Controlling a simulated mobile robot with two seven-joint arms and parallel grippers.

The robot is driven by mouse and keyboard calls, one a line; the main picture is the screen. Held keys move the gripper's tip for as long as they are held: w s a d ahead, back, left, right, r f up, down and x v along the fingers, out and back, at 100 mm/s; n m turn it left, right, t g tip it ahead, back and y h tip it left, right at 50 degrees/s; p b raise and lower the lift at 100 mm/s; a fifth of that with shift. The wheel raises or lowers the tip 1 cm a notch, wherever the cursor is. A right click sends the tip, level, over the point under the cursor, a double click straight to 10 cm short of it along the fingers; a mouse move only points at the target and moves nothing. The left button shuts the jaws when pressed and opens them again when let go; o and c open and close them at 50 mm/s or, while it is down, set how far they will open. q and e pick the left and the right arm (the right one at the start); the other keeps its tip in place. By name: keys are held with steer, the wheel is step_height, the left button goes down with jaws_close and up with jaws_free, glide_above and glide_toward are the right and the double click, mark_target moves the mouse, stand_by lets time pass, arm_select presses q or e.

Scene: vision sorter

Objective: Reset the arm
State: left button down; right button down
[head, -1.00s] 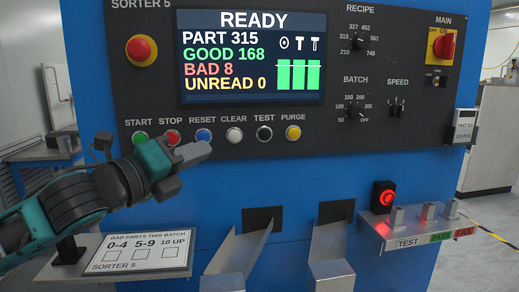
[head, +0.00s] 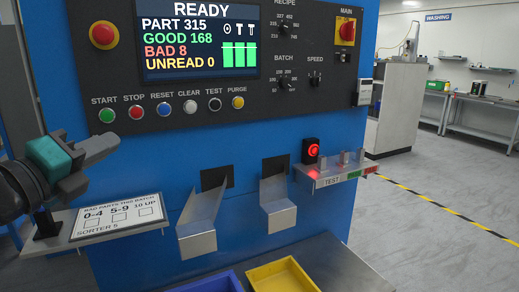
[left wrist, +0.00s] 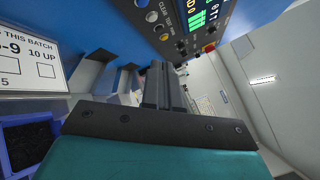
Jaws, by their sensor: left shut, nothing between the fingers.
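My left arm comes in from the left in the head view. Its gripper (head: 108,146) is shut and empty, with its fingertips below the START button (head: 107,115) and apart from the panel. The same gripper (left wrist: 162,75) shows shut in the left wrist view. The blue sorter (head: 150,165) stands in front, its screen (head: 202,38) reading READY, PART 315, GOOD 168, BAD 8, UNREAD 0. The STOP button (head: 136,112) and blue RESET button (head: 163,109) are to the right of the gripper. My right gripper is not in view.
A bad-parts card (head: 118,216) lies on a small shelf below the gripper. Two metal chutes (head: 197,240) (head: 278,215) stick out, with a yellow bin (head: 283,272) below. Open floor lies to the right.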

arm_select(q)
step_height(320, 180, down, 24)
steer(key=d+n+g+y, duration=0.2)
steer(key=n, duration=1.1)
steer(key=s+d+f+n+g+y, duration=0.1)
steer(key=s+d+f+n+g, duration=0.1)
steer(key=s+f+n, duration=0.5)
steer(key=s+d+f+n+g+y, duration=0.1)
steer(key=s+f+n, duration=0.6)
steer(key=f, duration=0.9)
steer(key=s+d+g, duration=0.1)
steer(key=s+d, duration=0.1)
steer(key=s, duration=0.1)
steer(key=shift+f+g, duration=0.35)
steer(key=shift+g, duration=0.05)
steer(key=shift+d, duration=0.1)
